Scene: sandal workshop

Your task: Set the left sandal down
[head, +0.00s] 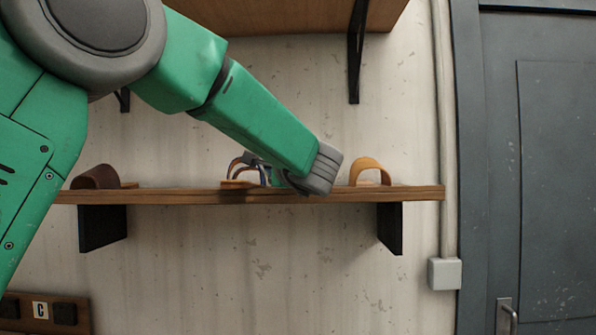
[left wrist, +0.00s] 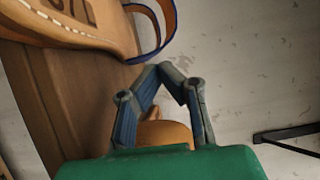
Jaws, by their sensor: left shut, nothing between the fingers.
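The strappy sandal (head: 238,182) stands on the wooden shelf in the head view, partly hidden by my left gripper and forearm. In the left wrist view its tan footbed (left wrist: 80,25) fills the top left, with white stitching, dark marking that seems to end in an L, and a blue and orange strap (left wrist: 160,40). My left gripper (left wrist: 166,70) has its fingertips together and empty, beside the sandal and apart from it. In the head view the gripper (head: 262,168) is mostly hidden behind my wrist. My right gripper is in neither view.
The wooden shelf (head: 180,197) also bears a brown sandal (head: 97,177) at left and a tan sandal (head: 370,167) at right. Another shelf (head: 290,17) hangs above. A grey door (head: 545,150) and pipe (head: 447,130) stand right. Shelf space left of the strappy sandal is clear.

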